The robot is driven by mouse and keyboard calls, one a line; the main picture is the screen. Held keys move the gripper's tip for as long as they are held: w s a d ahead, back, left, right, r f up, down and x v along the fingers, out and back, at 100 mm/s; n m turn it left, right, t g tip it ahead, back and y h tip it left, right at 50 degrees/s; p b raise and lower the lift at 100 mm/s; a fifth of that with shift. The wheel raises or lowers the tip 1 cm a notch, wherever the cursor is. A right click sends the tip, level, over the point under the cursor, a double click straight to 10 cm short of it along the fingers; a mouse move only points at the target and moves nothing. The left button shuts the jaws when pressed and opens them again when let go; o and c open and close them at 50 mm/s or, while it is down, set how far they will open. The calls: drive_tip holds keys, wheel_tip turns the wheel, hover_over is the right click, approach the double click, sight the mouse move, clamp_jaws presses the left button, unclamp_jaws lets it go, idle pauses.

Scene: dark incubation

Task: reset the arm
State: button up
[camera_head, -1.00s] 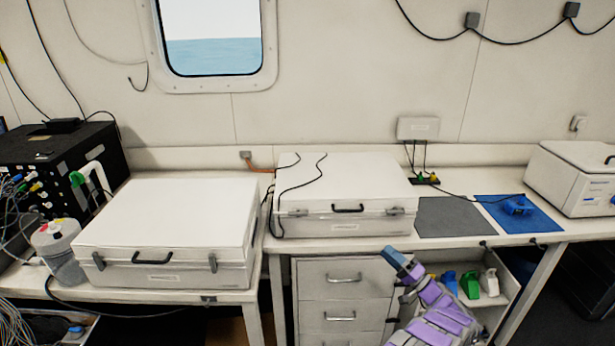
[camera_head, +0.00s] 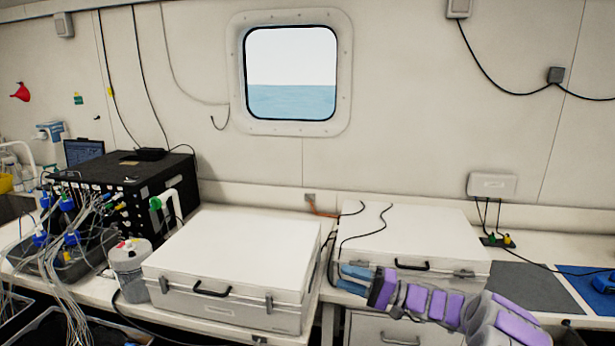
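My arm, grey with purple pads, reaches in from the lower right. My gripper (camera_head: 352,279), with blue fingers, points left in front of the right white case (camera_head: 408,237), near the front edge of the bench. It overlaps the case's lower left front in the picture; I cannot tell whether it touches. Nothing shows held in the fingers. Their gap is too small to judge.
A left white case (camera_head: 235,257) stands shut on the nearer bench. A grey mat (camera_head: 535,287) and blue mat (camera_head: 585,285) lie at right.

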drive_tip(key=s+a+r+n+g+h, duration=0.2)
drive_tip(key=s+a+r+g, duration=0.3)
drive_tip(key=s+a, duration=0.55)
drive_tip(key=s+a+f+n+g+h, duration=0.1)
drive_tip(key=s+g+h, duration=0.15)
drive_tip(key=s, duration=0.55)
drive_tip(key=s+a+n+g+h, duration=0.15)
drive_tip(key=s+h, duration=0.25)
drive_tip(key=s, duration=0.4)
drive_tip(key=s+d+f+t+h, duration=0.1)
drive_tip(key=s+d+f+h, duration=0.2)
drive_tip(key=s+d+h, duration=0.2)
drive_tip(key=s+d+f+m+t+h, duration=0.1)
drive_tip(key=s+d+f+h, duration=0.2)
drive_tip(key=s+d+h, duration=0.3)
drive_tip(key=s+d, duration=0.5)
drive_tip(key=s, duration=0.6)
drive_tip(key=shift+f, duration=0.2)
drive_tip(key=shift+o, duration=0.2)
